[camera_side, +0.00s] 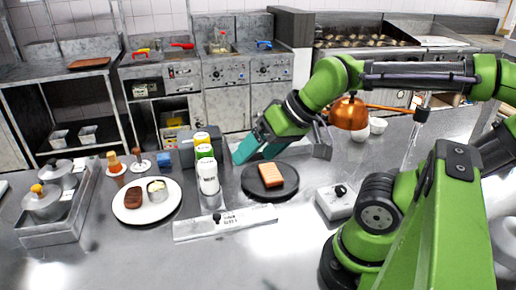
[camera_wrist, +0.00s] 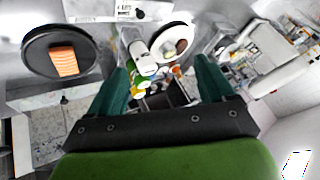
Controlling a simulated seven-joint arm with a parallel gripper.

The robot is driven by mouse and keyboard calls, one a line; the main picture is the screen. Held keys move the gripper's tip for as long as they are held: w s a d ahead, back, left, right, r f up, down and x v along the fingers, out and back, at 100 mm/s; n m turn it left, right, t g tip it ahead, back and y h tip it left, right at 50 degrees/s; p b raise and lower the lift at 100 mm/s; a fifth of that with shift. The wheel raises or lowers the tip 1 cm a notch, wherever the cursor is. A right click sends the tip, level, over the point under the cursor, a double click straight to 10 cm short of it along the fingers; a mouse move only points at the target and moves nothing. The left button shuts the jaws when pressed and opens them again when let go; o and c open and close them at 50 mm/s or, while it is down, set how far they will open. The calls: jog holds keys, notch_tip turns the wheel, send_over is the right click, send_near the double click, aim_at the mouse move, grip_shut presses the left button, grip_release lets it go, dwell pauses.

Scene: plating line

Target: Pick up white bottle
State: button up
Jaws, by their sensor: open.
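The white bottle (camera_side: 208,179) stands upright on the steel counter, in front of a bottle with a green top (camera_side: 204,151) and one with a yellow top (camera_side: 201,138). In the wrist view the white bottle (camera_wrist: 139,49) shows beyond and between the fingers, nearer the left one. My gripper (camera_side: 257,152) is open and empty, with teal fingers pointing down and left. It is to the right of the bottles and apart from them. Both fingers of the gripper (camera_wrist: 162,75) show in the wrist view.
A black plate (camera_side: 250,188) with an orange-brown block lies right of the white bottle. A white plate (camera_side: 165,211) with food is to its left. A flat labelled bar (camera_side: 240,220) lies in front. A dark box (camera_side: 186,152) stands behind the bottles.

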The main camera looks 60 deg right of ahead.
jog(key=g+h, duration=0.2)
jog(key=g, duration=0.4)
send_over(209, 176)
jog(key=d, duration=0.1)
notch_tip(209, 176, down, 2)
jog(key=w+d+r+g, duration=0.1)
jog(key=w+r, duration=0.1)
notch_tip(209, 176, down, 17)
jog(key=shift+s+a+f, duration=0.1)
jog(key=shift+f, duration=0.05)
jog(key=c, duration=0.8)
